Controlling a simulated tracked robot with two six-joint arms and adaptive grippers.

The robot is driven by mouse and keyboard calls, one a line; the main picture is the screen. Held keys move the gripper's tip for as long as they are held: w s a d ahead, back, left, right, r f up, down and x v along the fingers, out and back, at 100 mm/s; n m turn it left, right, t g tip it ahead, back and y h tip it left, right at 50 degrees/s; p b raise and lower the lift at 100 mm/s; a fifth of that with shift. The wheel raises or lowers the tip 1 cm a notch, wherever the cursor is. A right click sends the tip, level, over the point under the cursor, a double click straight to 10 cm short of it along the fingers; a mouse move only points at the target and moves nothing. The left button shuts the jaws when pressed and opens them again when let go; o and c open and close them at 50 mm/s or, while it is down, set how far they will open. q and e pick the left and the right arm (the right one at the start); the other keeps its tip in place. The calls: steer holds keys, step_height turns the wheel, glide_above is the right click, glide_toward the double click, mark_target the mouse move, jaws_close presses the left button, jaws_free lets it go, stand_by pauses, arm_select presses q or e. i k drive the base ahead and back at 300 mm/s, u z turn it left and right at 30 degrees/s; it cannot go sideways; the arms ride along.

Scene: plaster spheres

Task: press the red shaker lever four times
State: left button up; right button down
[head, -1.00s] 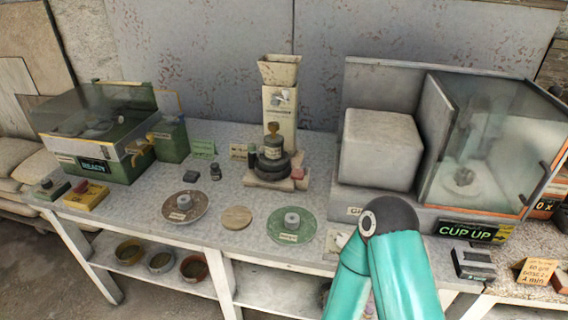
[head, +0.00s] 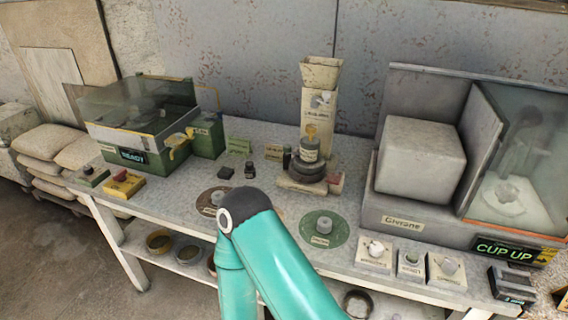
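In the head view, a small yellow box with a red part on top, which looks like the red lever (head: 121,176), sits near the left front edge of the table. Its position, raised or pressed, is too small to tell. Behind it stands a green machine (head: 150,158) with a clear lid and a display reading READY. One teal arm of mine rises from the bottom centre, with its joint over the table's front edge, well right of the lever. I cannot tell which arm it is. Neither gripper shows.
A dark box (head: 92,176) sits left of the yellow one. A green disc (head: 323,230) and a brown disc (head: 206,203) lie midtable. A tall column with a hopper (head: 320,75) stands behind. A glass-fronted cabinet (head: 515,170) fills the right.

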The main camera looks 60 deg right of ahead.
mark_target(333, 178)
steer(key=u, duration=0.05)
steer(key=k, duration=1.55)
steer(key=z, duration=0.9)
steer(key=i, duration=1.25)
steer(key=u, duration=0.1)
